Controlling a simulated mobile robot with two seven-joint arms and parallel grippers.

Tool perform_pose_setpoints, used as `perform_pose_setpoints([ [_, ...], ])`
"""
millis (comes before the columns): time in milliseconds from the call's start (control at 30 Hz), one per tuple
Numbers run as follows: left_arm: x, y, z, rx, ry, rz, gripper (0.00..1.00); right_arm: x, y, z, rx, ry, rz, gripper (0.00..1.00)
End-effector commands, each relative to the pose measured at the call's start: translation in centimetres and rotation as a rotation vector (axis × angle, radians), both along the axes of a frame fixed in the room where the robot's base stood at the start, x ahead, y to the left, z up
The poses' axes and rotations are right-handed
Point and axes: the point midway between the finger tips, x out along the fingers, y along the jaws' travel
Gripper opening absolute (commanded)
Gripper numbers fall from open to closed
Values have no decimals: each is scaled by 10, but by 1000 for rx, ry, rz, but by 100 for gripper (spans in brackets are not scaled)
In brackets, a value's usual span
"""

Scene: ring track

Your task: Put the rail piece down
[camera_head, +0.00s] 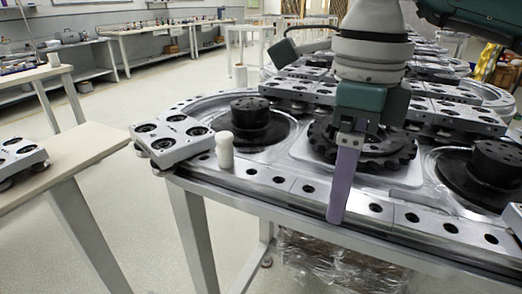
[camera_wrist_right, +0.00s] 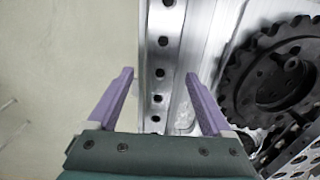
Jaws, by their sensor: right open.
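A grey metal rail piece with a row of dark holes (camera_head: 368,210) lies flat along the front edge of the ring track (camera_head: 450,247). In the right wrist view the holed rail strip (camera_wrist_right: 158,112) runs up between the fingers, with a gap on both sides. My right gripper (camera_head: 337,208) has purple fingers pointing down, open, at the rail; only one finger shows clearly in the head view. It also shows in the wrist view (camera_wrist_right: 158,76), with nothing clamped. Whether the fingertips touch the track cannot be told. My left gripper is not in view.
A black toothed wheel (camera_head: 385,158) is just behind my right gripper; black hubs (camera_head: 250,112) stand to either side. A white cylinder (camera_head: 224,150) and a metal carrier (camera_head: 172,138) are at the left. A separate table (camera_head: 85,148) stands beyond a floor gap.

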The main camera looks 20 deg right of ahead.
Motion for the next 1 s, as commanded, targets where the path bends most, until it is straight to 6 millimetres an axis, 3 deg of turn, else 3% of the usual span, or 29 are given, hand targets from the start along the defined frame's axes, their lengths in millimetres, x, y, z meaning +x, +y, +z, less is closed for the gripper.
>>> perform_pose_setpoints([
  [300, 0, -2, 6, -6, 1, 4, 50, 1, 0, 72, -1, -7, 0, 84],
  [500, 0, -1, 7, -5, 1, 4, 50, 0, 0, 101, -1, -2, -1, 84],
  [1000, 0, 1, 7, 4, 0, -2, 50, 0, 0, 109, -1, 0, -1, 84],
])
